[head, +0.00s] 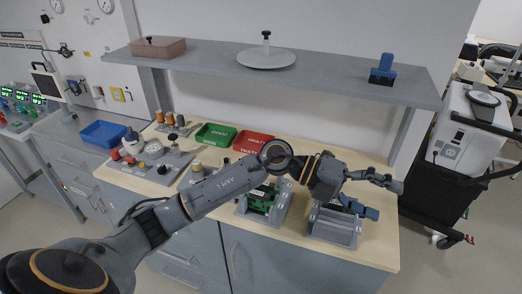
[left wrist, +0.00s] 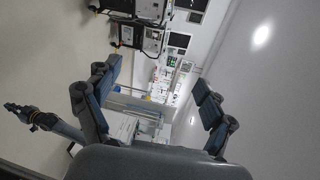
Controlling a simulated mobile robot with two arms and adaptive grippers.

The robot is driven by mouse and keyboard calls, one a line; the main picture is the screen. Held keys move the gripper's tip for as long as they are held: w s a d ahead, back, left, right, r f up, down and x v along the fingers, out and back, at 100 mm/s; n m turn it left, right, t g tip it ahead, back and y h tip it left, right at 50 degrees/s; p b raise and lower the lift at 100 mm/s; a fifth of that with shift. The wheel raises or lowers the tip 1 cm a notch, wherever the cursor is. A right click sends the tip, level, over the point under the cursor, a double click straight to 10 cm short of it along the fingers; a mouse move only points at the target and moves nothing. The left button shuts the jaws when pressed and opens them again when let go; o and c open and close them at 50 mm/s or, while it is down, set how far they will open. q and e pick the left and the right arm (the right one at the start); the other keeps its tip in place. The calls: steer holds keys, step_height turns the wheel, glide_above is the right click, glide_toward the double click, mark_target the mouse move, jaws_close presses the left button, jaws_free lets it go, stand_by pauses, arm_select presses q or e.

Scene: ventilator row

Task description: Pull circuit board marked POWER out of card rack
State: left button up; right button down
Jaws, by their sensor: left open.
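A grey holder with green circuit boards (head: 262,200) stands on the bench, partly hidden behind my left arm. It looks like the card rack, but I cannot read any POWER mark. My left gripper (head: 386,182) is open and empty, stretched out to the right above the bench's right end. It is up and to the right of the boards, apart from them. In the left wrist view, the open fingers of my left gripper (left wrist: 155,105) frame the far room. The boards do not show there.
Green (head: 215,135) and red (head: 253,141) trays lie behind the arm. A shelf (head: 215,64) overhangs the bench. A cart (head: 440,172) stands at right.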

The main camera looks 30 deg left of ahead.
arm_select(q)
steer(key=w+a+f+m+g+y, duration=0.1)
steer(key=a+f+m+g+y, duration=0.1)
steer(key=a+f+y, duration=0.35)
step_height(320, 180, up, 3)
steer(key=n+y, duration=0.4)
steer(key=y, duration=0.7)
glide_above(260, 193)
steer(key=shift+g+h, duration=0.25)
steer(key=shift+g, duration=0.15)
step_height(260, 193, down, 14)
steer(key=shift+a+r+p, duration=0.1)
steer(key=shift+r+p, duration=0.15)
steer(key=shift+p, duration=0.95)
steer(key=c, duration=1.2)
steer(key=o, duration=0.5)
steer(key=shift+c, duration=0.2)
steer(key=c, duration=0.5)
steer(key=shift+r, duration=0.1)
